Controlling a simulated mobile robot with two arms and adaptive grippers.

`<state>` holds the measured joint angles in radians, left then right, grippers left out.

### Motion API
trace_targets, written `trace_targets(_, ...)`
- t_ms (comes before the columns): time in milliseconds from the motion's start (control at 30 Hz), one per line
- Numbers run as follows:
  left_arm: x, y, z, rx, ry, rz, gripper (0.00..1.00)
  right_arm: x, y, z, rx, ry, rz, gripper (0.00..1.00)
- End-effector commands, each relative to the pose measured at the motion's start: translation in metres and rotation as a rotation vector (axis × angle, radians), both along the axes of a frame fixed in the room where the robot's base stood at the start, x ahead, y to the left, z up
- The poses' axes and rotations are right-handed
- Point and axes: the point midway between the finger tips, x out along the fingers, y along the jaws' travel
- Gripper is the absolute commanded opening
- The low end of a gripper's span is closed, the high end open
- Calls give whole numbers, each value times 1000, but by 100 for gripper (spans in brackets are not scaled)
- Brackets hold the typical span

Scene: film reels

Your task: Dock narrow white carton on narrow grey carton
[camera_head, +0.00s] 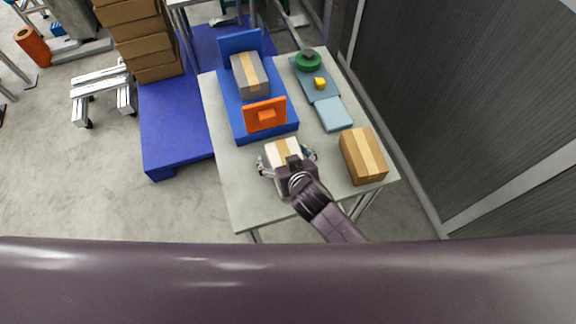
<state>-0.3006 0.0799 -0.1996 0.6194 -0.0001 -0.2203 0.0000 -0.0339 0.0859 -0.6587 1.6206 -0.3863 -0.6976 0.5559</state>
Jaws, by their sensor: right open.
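The narrow white carton (281,149) with a tan tape stripe stands near the front of the grey table. My right gripper (287,158) is over it, open, with a finger on either side. The gripper body hides the carton's near part, and I cannot tell whether the fingers touch it. The narrow grey carton (245,79), also with a tan stripe, lies in a blue fixture (228,97) farther back. The fixture has a blue upright plate at its far end and an orange plate (265,116) at its near end. My left gripper is out of view.
A brown carton (363,157) stands at the table's right edge. Blue-grey plates (333,115), a green round piece (308,60) and a yellow piece (320,83) lie at the right back. The table's front left (245,190) is clear. A blue pallet (173,130) with stacked boxes stands left.

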Motion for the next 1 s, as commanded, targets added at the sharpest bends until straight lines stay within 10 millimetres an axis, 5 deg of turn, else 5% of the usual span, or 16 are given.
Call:
trace_targets(133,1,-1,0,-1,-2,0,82,0,0,0,0,0,0,83)
trace_targets(667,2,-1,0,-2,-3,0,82,0,0,1,1,-2,1,25)
trace_targets(1000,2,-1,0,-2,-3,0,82,0,0,7,2,-3,-1,24)
